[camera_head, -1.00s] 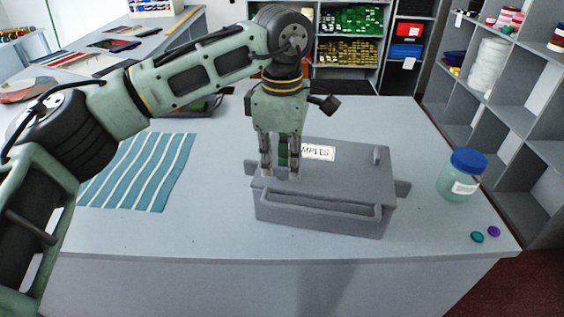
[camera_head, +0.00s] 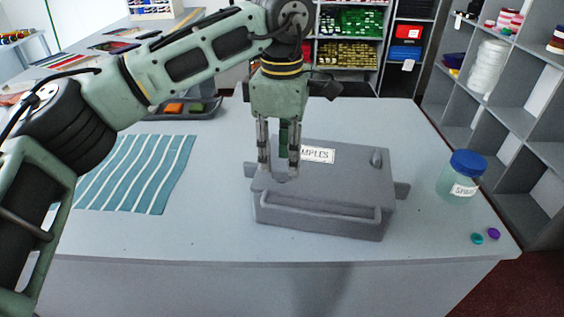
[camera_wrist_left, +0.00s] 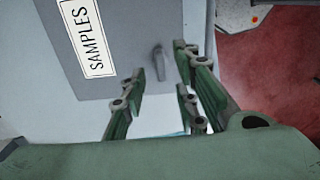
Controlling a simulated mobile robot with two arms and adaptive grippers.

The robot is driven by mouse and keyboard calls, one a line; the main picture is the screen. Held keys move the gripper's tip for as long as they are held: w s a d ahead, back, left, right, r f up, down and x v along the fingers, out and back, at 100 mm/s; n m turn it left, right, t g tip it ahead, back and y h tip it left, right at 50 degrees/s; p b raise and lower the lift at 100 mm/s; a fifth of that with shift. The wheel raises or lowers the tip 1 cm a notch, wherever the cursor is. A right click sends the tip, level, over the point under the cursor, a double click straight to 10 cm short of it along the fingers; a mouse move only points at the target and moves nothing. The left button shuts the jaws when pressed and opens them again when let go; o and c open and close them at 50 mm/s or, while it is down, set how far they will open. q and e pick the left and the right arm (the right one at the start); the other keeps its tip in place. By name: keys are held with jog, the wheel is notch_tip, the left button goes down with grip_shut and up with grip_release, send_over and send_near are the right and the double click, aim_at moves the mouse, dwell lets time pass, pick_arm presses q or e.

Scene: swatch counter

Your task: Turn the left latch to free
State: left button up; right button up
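The grey sample box (camera_head: 330,185), with a white SAMPLES label (camera_head: 318,155), stands on the counter. Its right latch (camera_head: 376,158) is a small grey knob on the lid. My left gripper (camera_head: 279,170) points down over the left part of the lid, fingers apart. In the left wrist view, the left latch (camera_wrist_left: 159,63) is a small grey lever on the lid, near the label (camera_wrist_left: 88,38). It shows in the gap between the open fingers (camera_wrist_left: 158,85); I cannot tell if they touch it. In the head view the fingers largely hide this latch. My right gripper is out of view.
A jar with a blue lid (camera_head: 467,165) stands right of the box, with a teal button (camera_head: 477,238) and a purple button (camera_head: 493,233) nearby. A striped teal cloth (camera_head: 140,172) lies to the left. A dark tray (camera_head: 208,108) sits behind. The counter front is clear.

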aim_at(282, 170)
pick_arm(q)
notch_tip(282, 170, up, 9)
dwell(0.3)
